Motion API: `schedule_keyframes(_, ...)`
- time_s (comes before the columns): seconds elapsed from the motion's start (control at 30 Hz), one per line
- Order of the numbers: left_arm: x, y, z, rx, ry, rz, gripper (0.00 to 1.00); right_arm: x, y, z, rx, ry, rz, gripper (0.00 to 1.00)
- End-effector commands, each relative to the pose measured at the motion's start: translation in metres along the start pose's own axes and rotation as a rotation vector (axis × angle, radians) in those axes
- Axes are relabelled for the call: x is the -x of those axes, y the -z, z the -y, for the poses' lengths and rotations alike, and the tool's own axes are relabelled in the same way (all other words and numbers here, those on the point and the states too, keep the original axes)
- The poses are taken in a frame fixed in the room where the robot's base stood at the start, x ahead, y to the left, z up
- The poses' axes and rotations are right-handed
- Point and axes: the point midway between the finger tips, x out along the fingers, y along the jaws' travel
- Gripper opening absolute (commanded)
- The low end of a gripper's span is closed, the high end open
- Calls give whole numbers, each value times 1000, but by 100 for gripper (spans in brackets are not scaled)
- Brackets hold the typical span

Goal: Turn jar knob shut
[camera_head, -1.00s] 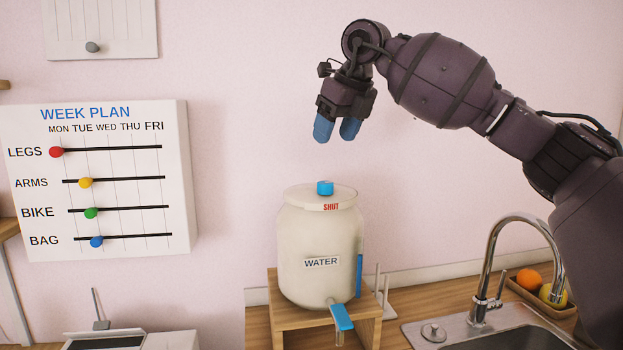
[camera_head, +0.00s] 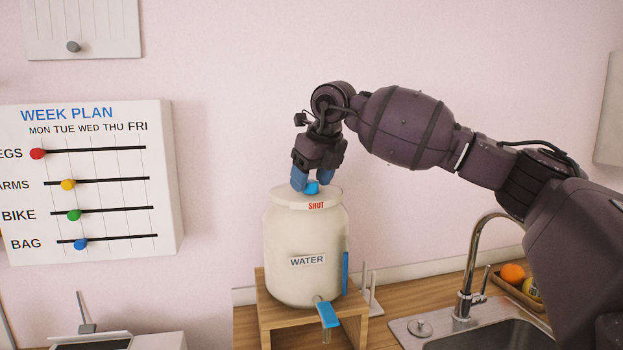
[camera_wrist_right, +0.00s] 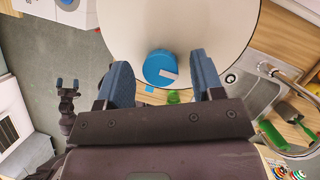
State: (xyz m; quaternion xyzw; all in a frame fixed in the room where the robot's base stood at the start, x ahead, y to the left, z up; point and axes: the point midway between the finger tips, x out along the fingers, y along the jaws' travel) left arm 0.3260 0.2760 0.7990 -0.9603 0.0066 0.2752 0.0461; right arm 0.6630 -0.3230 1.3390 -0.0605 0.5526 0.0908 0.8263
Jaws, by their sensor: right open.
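The white water jar (camera_head: 305,235) stands on a wooden stand, its lid (camera_head: 330,197) on top and a red SHUT label on the lid's front rim. The blue knob (camera_head: 312,188) is in the middle of the lid. My right gripper (camera_head: 312,185) points down over it with its blue fingers apart. In the right wrist view the knob (camera_wrist_right: 158,64), with a white mark on it, lies between the open fingers, with gaps on both sides. My left gripper (camera_wrist_right: 68,84) shows small in the right wrist view, its blue fingertips apart, away from the jar.
A blue tap (camera_head: 327,314) sticks out at the jar's front. The wooden stand (camera_head: 268,310) rests on the counter. A sink (camera_head: 480,330) with a curved faucet (camera_head: 470,260) is to the right, with a fruit tray (camera_head: 520,287) behind. A week plan board (camera_head: 90,180) hangs left.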

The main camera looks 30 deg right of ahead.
Motion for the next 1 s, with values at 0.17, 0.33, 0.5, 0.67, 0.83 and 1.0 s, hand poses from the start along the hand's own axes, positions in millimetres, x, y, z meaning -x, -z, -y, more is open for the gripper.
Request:
schedule_keyframes(0.17, 0, 0, 0, 0, 0, 0, 99, -3, 0, 0, 0, 0, 1, 61)
schedule_keyframes(0.33, 0, 0, 0, 0, 0, 0, 99, -3, 0, 0, 0, 0, 1, 60)
schedule_keyframes(0.5, 1, -1, 0, 0, 1, 3, 99, -3, 0, 0, 0, 0, 1, 34)
schedule_keyframes(0.67, 2, -3, 0, 1, 1, 7, 99, -2, 0, 0, 0, 0, 1, 12)
schedule_keyframes(0.83, 3, -4, 1, 1, 2, 8, 99, -2, 0, 0, -9, 4, 1, 12)
schedule_keyframes(1.0, 4, -1, 1, 1, 2, 6, 99, -2, 0, 0, -54, 23, 1, 12)
